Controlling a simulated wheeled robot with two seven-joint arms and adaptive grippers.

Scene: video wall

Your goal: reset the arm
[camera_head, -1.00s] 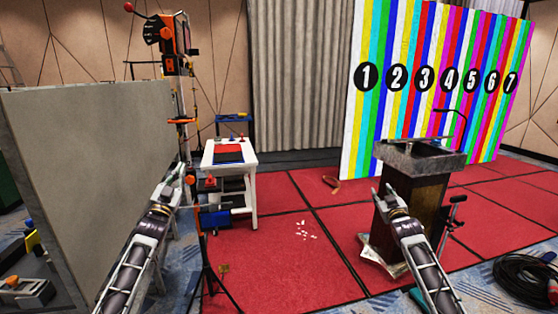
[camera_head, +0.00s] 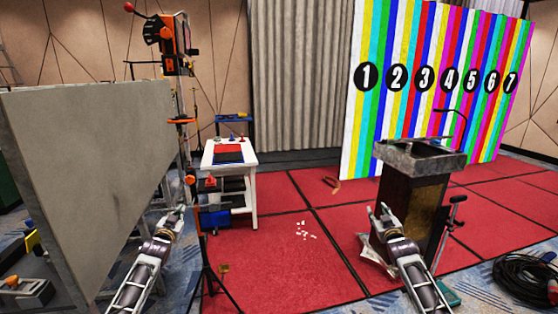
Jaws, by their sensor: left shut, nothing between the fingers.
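My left gripper (camera_head: 176,216) is shut and empty, low in the left half of the head view beside the grey panel. My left arm comes up from the bottom edge behind it. My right gripper (camera_head: 379,214) is in front of the podium, low and right of centre. Its fingers are small against the dark podium, and I cannot tell whether they are open or shut. I see no object held by it.
A large grey panel (camera_head: 85,170) stands at the left. A white table (camera_head: 229,157) with buttons stands beyond my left gripper. The podium (camera_head: 412,200) stands behind my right gripper. A striped video wall (camera_head: 470,40) is at the back. Black cables (camera_head: 527,280) lie at right. Red floor between is mostly clear.

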